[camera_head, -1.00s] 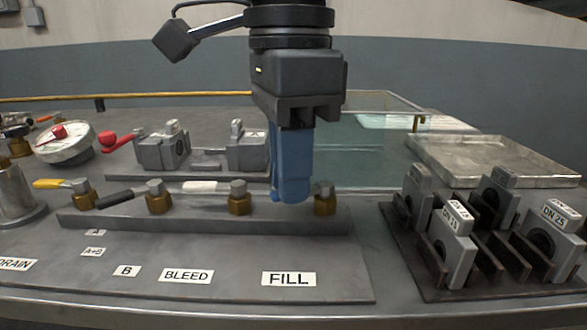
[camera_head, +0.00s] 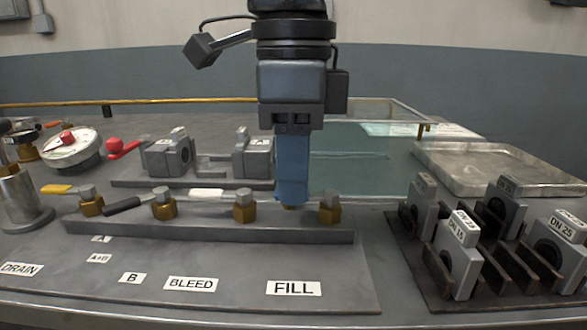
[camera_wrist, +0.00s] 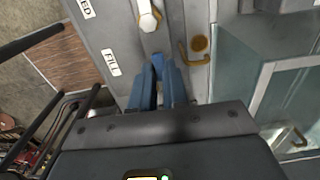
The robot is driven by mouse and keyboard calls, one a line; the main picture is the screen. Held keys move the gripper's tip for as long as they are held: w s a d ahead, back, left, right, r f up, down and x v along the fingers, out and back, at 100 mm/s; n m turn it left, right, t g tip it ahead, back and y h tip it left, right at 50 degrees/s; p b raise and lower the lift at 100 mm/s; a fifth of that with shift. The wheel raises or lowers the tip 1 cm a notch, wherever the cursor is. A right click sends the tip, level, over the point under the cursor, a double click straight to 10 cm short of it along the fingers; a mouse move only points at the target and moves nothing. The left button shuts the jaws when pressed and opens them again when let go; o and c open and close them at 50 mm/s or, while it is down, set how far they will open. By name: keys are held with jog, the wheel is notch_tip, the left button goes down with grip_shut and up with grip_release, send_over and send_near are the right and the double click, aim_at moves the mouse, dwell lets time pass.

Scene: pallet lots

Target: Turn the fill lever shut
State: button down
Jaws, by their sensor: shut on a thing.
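The fill valve (camera_head: 329,207), a brass nut with a grey cap, stands at the right end of the grey valve bar, behind the FILL label (camera_head: 293,288). My gripper (camera_head: 292,198) points straight down just left of it, its blue fingers close together and shut on the fill lever. A bit of brass shows under the fingertips. In the wrist view my gripper (camera_wrist: 161,64) reaches down beside the FILL label (camera_wrist: 111,62).
The bleed valve (camera_head: 245,207) with its white lever stands close left of my fingers. Drain's yellow lever (camera_head: 57,189) is far left. A rack of grey DN blocks (camera_head: 457,240) stands right, an empty metal tray (camera_head: 490,170) behind it. A glass tank (camera_head: 365,160) lies behind my gripper.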

jog(key=c, duration=1.1)
grip_release()
